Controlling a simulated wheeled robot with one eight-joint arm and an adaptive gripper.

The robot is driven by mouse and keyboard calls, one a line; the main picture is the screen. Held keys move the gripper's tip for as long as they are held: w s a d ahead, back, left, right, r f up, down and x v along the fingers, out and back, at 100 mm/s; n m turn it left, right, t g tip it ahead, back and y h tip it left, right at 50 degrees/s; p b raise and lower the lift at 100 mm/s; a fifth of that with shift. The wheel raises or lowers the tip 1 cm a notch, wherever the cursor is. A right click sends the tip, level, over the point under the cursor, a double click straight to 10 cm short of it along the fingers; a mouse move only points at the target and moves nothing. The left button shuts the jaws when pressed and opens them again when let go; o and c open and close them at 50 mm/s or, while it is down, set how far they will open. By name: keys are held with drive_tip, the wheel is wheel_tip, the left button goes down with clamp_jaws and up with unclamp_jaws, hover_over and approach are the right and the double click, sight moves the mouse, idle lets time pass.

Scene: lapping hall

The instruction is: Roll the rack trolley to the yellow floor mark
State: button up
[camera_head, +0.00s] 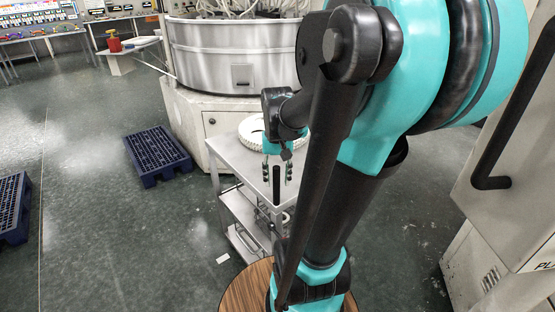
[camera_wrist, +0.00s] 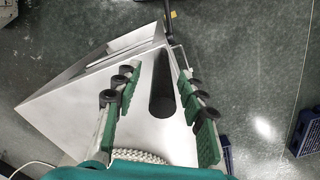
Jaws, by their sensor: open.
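The rack trolley (camera_head: 226,152) is a grey metal cart with a flat top and lower shelves, standing in the middle of the head view. In the wrist view the black bar (camera_wrist: 162,85) lies between the two fingers. My gripper (camera_head: 277,176) is open, pointing down over the trolley; it also shows in the wrist view (camera_wrist: 157,72). I cannot tell whether a finger touches the bar. No yellow floor mark is clearly seen.
A white toothed ring (camera_head: 250,130) lies on the trolley top. A large round steel machine (camera_head: 235,60) stands behind it. A blue pallet (camera_head: 158,156) and another blue pallet (camera_head: 12,205) lie to the left. A grey cabinet (camera_head: 510,150) stands at right. Floor at front left is open.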

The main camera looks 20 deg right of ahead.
wheel_tip(320, 180, up, 10)
drive_tip(key=shift+r, duration=0.1)
idle(0.4)
